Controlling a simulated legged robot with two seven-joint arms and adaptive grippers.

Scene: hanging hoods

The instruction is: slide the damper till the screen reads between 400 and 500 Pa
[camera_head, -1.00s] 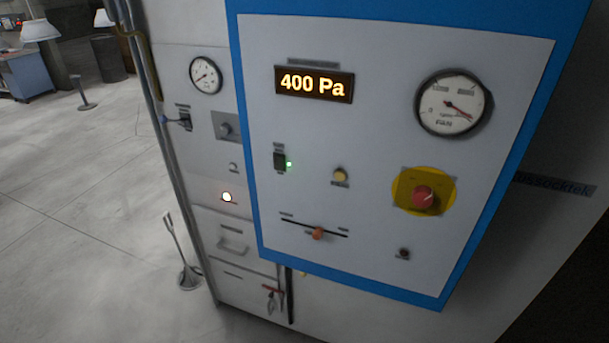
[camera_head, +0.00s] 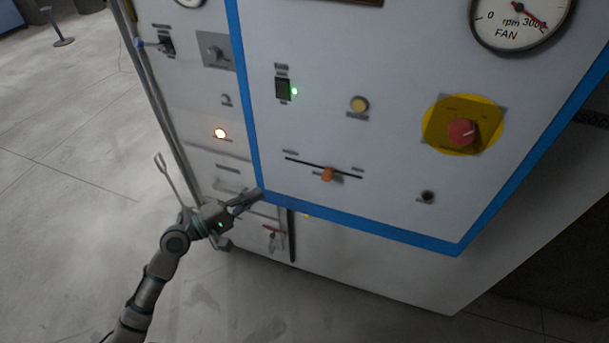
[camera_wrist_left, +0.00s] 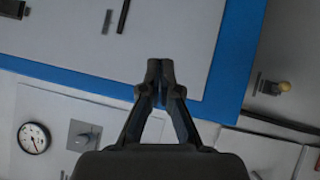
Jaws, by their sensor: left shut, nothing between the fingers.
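The damper slider is an orange knob (camera_head: 328,174) on a dark horizontal slot (camera_head: 303,163) low on the blue-framed panel. The knob sits slightly right of the slot's middle. The screen (camera_head: 340,2) is almost wholly cut off at the top of the head view, so its reading is hidden now. My left gripper (camera_head: 257,193) is shut and empty near the panel's lower left corner, left of and below the knob. In the left wrist view, its closed fingertips (camera_wrist_left: 160,68) show before the blue border, with the slot's end (camera_wrist_left: 123,15) above. The knob is outside that view. My right gripper is not in view.
A red emergency button (camera_head: 461,131) on a yellow plate stands right of the slider. A yellow button (camera_head: 359,105) and a green-lit switch (camera_head: 283,89) are above it. A fan gauge (camera_head: 522,18) is at the top right.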

